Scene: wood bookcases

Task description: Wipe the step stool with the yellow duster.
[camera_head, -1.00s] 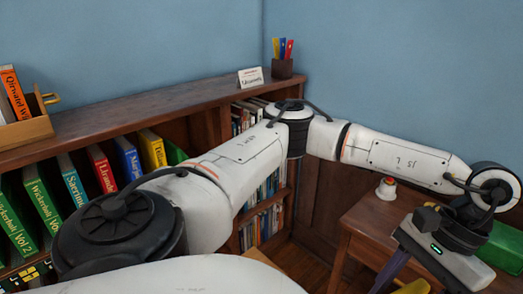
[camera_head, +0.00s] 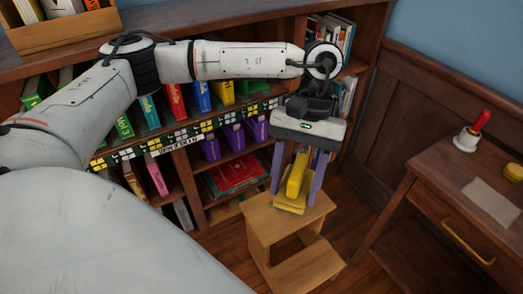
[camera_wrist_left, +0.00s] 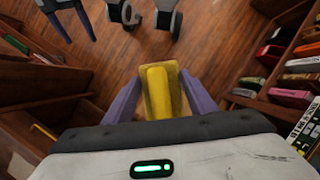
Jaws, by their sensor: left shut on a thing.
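My left gripper (camera_head: 298,190) has purple fingers that point down and are shut on the yellow duster (camera_head: 295,180). The left wrist view also shows the duster (camera_wrist_left: 158,92) between the two fingers. The wooden step stool (camera_head: 262,222) stands on the floor in front of the bookcase. The duster overlaps the stool's top step in the head view; I cannot tell whether it touches. The lower step (camera_head: 312,268) is bare. I cannot make out the stool in the left wrist view. My right gripper (camera_wrist_left: 77,36) appears at that view's upper left, fingers apart and empty.
A bookcase (camera_head: 180,215) with books and a black label strip stands behind the stool. A wooden desk (camera_head: 425,190) at the right carries a bell with a red handle (camera_head: 470,132) and a sheet of paper (camera_head: 492,202). Wood floor (camera_head: 345,225) is clear between stool and desk.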

